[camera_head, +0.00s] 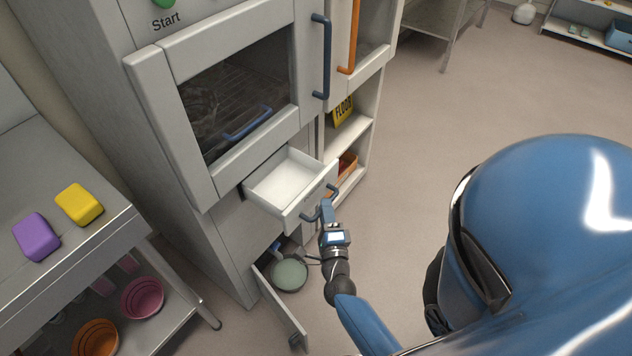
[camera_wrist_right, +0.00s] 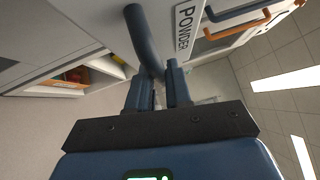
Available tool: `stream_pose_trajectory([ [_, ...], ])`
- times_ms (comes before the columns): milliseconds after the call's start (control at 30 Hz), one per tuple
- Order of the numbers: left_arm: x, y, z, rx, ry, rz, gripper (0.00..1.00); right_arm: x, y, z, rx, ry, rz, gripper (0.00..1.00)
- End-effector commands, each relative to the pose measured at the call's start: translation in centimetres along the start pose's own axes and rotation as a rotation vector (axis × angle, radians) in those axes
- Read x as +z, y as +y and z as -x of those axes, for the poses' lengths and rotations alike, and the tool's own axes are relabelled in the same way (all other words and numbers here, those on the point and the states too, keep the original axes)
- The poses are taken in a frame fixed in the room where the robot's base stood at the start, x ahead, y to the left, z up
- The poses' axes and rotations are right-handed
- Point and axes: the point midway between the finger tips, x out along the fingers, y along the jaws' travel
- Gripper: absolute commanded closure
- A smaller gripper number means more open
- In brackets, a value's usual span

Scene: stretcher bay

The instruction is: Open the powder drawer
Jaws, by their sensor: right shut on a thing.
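The powder drawer (camera_head: 287,181) stands pulled out of the grey cabinet in the head view. Its white inside looks empty. Its front, with a POWDER label (camera_wrist_right: 185,28), shows in the right wrist view. The drawer's dark blue bar handle (camera_wrist_right: 140,38) runs between the fingers of my right gripper (camera_wrist_right: 160,80), which is shut on it. In the head view my right gripper (camera_head: 326,208) is at the drawer front and hides part of the handle. My left gripper is not in view.
Below the drawer, a low door (camera_head: 281,308) stands open beside a round greenish thing (camera_head: 290,274). A windowed door (camera_head: 235,92) is above. At left, a metal table (camera_head: 95,228) holds a purple block (camera_head: 36,237) and a yellow block (camera_head: 79,204). Open floor lies to the right.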

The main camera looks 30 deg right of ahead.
Motion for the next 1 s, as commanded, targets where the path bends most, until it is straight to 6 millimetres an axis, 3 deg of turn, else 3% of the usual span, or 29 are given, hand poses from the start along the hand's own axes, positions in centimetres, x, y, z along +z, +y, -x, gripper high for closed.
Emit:
stream_pose_trajectory([
  [400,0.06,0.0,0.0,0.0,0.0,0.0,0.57,-0.12,0.02,0.18,0.002,-0.002,-0.001,1.0],
  [433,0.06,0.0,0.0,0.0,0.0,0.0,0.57,-0.12,0.02,0.18,0.002,-0.002,-0.001,0.77],
  [567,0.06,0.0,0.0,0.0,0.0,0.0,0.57,-0.12,-0.01,0.17,0.002,-0.002,-0.001,0.6],
  [1000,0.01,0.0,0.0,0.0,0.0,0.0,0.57,-0.06,-0.02,0.96,0.002,-0.003,-0.001,0.6],
])
